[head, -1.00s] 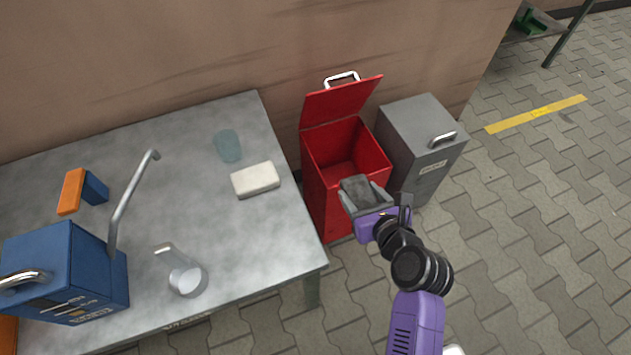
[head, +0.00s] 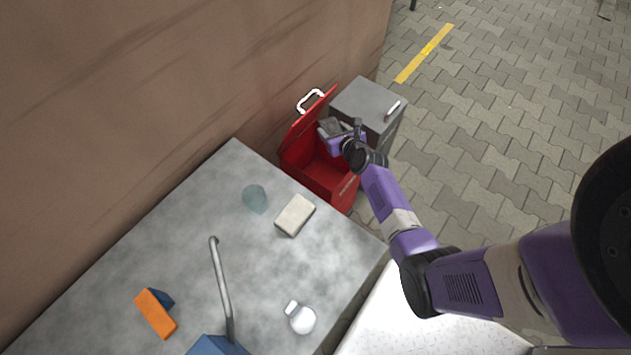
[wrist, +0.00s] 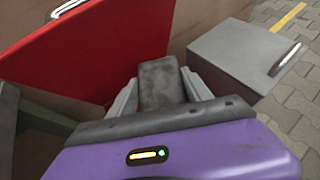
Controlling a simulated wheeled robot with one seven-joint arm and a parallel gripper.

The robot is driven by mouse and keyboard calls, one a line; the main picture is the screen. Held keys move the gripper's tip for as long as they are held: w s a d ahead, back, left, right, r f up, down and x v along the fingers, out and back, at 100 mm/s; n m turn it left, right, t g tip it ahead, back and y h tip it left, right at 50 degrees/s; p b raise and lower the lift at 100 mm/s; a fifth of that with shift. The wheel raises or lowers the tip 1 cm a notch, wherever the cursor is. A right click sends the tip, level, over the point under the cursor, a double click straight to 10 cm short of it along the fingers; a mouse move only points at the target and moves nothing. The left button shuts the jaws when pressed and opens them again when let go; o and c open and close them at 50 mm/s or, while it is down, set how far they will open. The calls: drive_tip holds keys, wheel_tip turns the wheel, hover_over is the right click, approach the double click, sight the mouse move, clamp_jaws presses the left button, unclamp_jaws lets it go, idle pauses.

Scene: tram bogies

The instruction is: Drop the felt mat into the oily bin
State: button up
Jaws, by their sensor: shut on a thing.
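My gripper (head: 328,130) is shut on a dark grey felt mat (wrist: 161,84), which sits between its two fingers in the wrist view. In the head view the mat (head: 334,126) is small and partly hidden by my gripper. The red bin (head: 318,174) stands with its lid (head: 301,132) raised, and my gripper is above the bin's far right part, near the lid and the grey bin. The lid (wrist: 95,52) also fills the upper left of the wrist view. I cannot read the label on the red bin.
A grey closed bin (head: 366,104) with a handle stands right beside the red bin. A wall stands behind.

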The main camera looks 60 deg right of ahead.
wheel_tip(320, 180, down, 6)
drive_tip(key=b, duration=0.6)
drive_tip(key=shift+r, duration=0.1)
drive_tip(key=o, duration=1.6)
drive_tip(key=shift+c, duration=0.2)
drive_tip(key=p+v, duration=0.3)
drive_tip(key=v, duration=0.5)
